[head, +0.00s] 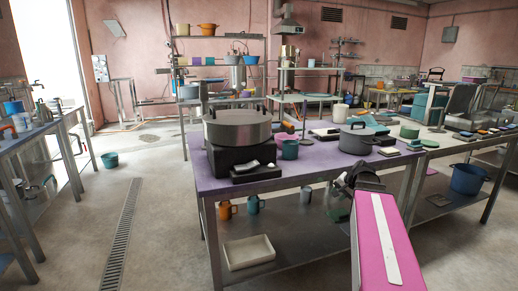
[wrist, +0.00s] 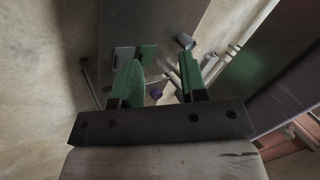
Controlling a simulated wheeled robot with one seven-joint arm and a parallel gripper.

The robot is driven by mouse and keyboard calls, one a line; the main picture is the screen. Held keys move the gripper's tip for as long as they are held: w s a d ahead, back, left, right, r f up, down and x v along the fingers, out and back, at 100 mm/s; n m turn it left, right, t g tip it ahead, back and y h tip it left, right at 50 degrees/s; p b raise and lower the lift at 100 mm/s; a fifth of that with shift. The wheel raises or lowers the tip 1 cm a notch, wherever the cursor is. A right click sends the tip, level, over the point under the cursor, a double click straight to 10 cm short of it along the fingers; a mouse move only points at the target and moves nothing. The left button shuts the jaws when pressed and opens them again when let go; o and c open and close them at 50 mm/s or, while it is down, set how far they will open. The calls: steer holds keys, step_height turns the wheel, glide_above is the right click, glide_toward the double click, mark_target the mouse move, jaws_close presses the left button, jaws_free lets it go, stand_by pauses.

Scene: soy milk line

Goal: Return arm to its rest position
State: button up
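My gripper (wrist: 160,85) shows in the wrist view with two green finger pads held apart, and nothing is between them. Beyond the fingers are the floor and parts of a table. In the head view my pink arm (head: 383,240) reaches forward from the bottom right toward the front edge of the purple-topped table (head: 221,185). The dark end of the arm is near that edge, and the fingers are not clearly visible there.
A large grey pot (head: 237,128) stands on a black block on the table, with a smaller grey pot (head: 356,140) to its right. A white tray (head: 249,251) and mugs (head: 227,209) sit on the lower shelf. Open floor (head: 160,215) lies to the left, with a drain grate (head: 122,235).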

steer(key=s+a+f+n+g+h, duration=0.3)
steer(key=s+a+f+n+g, duration=0.2)
steer(key=s+a+f, duration=1)
step_height(320, 180, down, 3)
steer(key=n, duration=0.2)
steer(key=shift+f+n+g, duration=0.15)
steer(key=shift+n+g, duration=0.15)
